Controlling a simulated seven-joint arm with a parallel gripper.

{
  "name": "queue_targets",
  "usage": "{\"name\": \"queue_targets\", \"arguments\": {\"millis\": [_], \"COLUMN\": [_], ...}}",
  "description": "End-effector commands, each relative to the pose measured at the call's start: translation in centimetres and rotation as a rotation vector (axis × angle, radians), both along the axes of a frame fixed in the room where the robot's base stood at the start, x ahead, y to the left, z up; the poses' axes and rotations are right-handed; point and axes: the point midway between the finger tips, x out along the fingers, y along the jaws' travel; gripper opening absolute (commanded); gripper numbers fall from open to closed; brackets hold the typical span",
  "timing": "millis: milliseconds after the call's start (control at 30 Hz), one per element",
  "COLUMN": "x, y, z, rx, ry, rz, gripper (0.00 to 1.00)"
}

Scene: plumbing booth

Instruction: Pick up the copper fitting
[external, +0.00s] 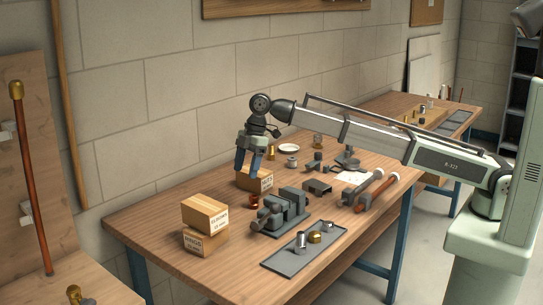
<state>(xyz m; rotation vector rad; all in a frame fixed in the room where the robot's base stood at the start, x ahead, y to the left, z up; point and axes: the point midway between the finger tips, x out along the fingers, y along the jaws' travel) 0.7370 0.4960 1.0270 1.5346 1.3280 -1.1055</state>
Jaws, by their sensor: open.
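A small reddish-brown piece (282,199), which looks like the copper fitting, stands on the workbench behind the vise and in front of the box labelled as nuts.
A grey vise (284,212) stands mid-bench. Two stacked cartons (205,213) are to its left. A dark tray (277,263) with metal and brass fittings lies at the front. Two pipe wrenches (377,190) lie to the right. The bench's left end is clear.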

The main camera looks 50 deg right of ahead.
Motion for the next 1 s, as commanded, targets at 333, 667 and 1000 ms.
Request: {"name": "queue_targets", "arguments": {"millis": [333,667,1000], "x": [0.2,0.4,0.5], "y": [-6.0,-5.3,-5.0], "z": [-1.7,-7.1,-9.2], "rx": [-0.173,-0.170,-0.168], "ry": [0.060,0.059,0.057], "rz": [-0.079,-0.077,-0.077], "gripper": [0.64,0.64,0.64]}}
